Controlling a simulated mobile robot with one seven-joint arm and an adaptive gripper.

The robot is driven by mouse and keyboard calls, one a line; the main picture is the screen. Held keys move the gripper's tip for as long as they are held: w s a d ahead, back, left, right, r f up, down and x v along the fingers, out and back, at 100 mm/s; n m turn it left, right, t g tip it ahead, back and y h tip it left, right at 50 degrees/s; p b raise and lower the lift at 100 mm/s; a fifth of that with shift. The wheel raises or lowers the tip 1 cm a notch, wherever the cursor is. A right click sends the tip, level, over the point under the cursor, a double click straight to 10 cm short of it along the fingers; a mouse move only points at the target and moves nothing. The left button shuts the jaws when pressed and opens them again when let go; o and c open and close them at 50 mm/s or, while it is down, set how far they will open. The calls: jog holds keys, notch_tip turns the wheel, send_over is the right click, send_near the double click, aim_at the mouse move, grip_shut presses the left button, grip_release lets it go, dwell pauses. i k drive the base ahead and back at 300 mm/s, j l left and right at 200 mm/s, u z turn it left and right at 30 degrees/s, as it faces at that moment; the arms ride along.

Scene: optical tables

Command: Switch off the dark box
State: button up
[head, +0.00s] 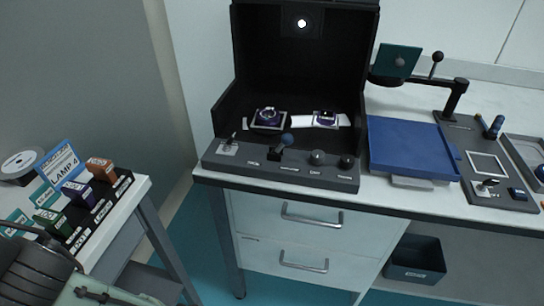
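The dark box (247,60) is a black, open-fronted enclosure on the white table, in the upper middle of the head view. A bright white light (302,23) shows at its upper back. The panel labels are too small to read. Two small mounts with purple parts (268,118) sit inside the box. My gripper's fingertips do not show; dark machine parts fill the lower left corner.
A blue tray (405,145) lies right of the box. Beyond it stand a black post arm with a green plate (398,61) and another switch panel (488,188). A side table at left holds a rack of coloured blocks (103,170). Floor shows between the tables.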

aim_at(232, 137)
jog(key=k, duration=0.85)
jog(key=l+u, duration=0.05)
